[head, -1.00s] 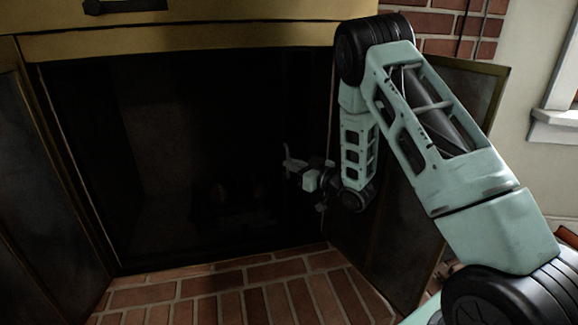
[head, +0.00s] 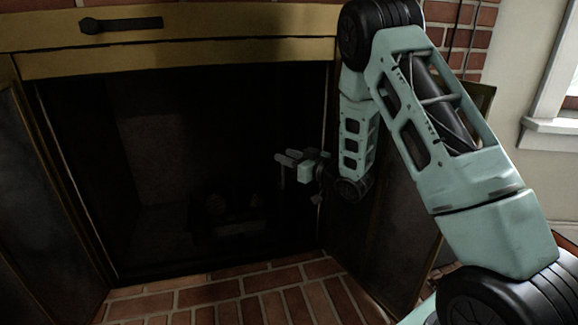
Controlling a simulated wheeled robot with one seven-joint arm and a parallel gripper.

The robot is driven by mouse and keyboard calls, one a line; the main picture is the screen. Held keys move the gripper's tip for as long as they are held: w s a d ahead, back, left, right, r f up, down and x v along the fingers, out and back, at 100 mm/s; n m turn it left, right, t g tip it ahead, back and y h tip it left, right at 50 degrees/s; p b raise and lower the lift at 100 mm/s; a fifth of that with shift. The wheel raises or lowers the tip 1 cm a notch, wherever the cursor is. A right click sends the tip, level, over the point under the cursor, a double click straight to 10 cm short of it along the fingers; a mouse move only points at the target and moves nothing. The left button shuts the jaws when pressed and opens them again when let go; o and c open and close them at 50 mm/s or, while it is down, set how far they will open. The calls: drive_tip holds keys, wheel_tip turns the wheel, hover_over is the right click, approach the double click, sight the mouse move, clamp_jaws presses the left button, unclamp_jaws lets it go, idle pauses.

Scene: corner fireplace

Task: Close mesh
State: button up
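The fireplace opening (head: 165,125) is dark inside. A mesh cannot be made out clearly against the black; the right side of the opening is partly hidden by my arm. My gripper (head: 283,167) is in front of the right part of the opening, pointing left. Nothing is visibly held in it. Its fingers are small and dim, so I cannot tell how far apart they are or whether they touch anything.
A brass-framed door panel stands open on the left (head: 42,185) and another on the right (head: 385,235), partly behind my arm. A black lever (head: 125,25) is on the brass hood above. Dim logs (head: 232,207) lie inside. The brick hearth (head: 235,290) in front is clear.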

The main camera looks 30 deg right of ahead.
drive_tip(key=shift+r+p, duration=0.45)
drive_tip(key=shift+r, duration=1.45)
